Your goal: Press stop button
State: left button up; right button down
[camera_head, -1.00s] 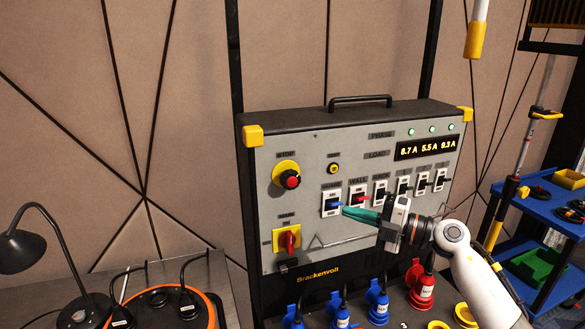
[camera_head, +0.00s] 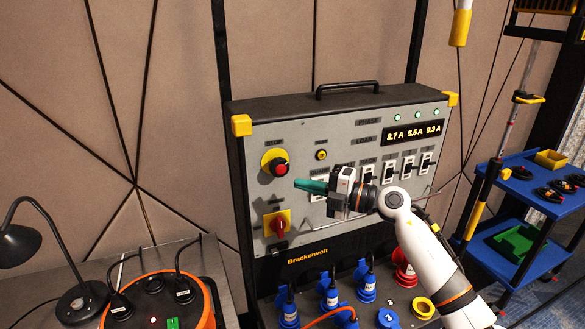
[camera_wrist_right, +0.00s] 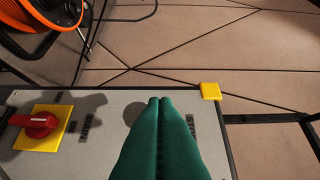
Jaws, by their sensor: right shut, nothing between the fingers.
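The red stop button (camera_head: 281,169) sits on a round yellow base under the STOP label, at the upper left of the grey control panel (camera_head: 330,232). My right gripper (camera_head: 297,184) is shut and empty. Its green fingertips point left, just below and right of the button in the head view; I cannot tell whether they touch it. In the right wrist view the green fingers (camera_wrist_right: 158,105) cover the middle of the panel and the button does not show. My left gripper is not in view.
A red rotary switch (camera_head: 278,224) on a yellow plate sits below the button. A row of toggle switches (camera_head: 408,167) runs right. Blue plugs (camera_head: 330,290) stand below the panel. An orange cable reel (camera_head: 165,300) and a black lamp (camera_head: 30,240) are at left.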

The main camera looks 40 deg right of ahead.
aim_at(276, 172)
jog(key=shift+w+p, duration=0.75)
jog(key=shift+w, duration=2.05)
